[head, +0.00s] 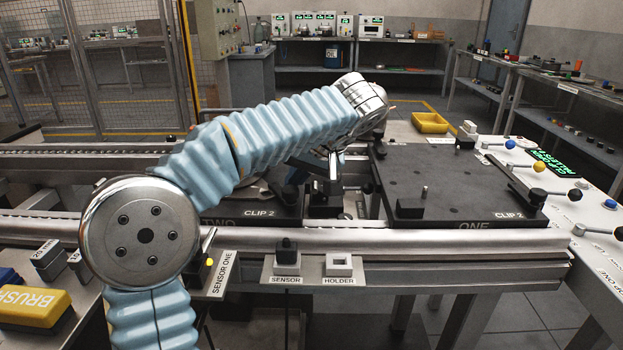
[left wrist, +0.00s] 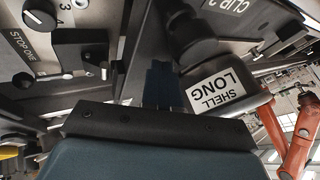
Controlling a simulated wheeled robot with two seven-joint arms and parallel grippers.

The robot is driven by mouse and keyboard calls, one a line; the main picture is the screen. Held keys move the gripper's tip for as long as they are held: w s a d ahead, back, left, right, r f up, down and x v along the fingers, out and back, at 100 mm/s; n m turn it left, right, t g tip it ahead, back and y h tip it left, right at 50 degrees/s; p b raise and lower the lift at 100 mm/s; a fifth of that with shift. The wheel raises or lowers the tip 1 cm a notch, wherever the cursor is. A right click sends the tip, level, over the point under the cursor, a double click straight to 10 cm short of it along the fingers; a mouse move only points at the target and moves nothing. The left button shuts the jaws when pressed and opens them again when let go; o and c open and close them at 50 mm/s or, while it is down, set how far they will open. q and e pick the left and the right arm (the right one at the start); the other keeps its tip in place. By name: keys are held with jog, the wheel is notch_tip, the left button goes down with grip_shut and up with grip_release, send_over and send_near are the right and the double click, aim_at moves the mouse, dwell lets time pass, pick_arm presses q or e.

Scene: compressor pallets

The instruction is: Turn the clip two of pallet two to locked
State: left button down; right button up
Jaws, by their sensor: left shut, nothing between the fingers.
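Pallet two (head: 235,222) is a dark plate on the conveyor, marked TWO and CLIP 2 at its front edge. My left arm covers much of it in the head view. In the left wrist view, a CLIP 2 label (left wrist: 228,4) shows upside down at the top. A dark rounded part (left wrist: 192,42) sits beside it; I cannot tell whether it is clip two, and no locked or unlocked position can be read. My left gripper (left wrist: 164,82) is shut and empty, its fingers close to this part; contact is unclear. My right gripper is not in view.
Pallet one (head: 455,180) lies to the right, with its own CLIP 2 lever. A black part labelled SHELL LONG (left wrist: 230,88) is right beside my left fingers. A STOP ONE panel (left wrist: 25,55) is at left. The front rail (head: 400,240) and sensor holder (head: 338,265) stand nearer.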

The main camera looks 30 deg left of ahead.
pick_arm(q)
jog(key=shift+s+a, duration=0.25)
jog(key=shift+a, duration=0.15)
dwell(0.6)
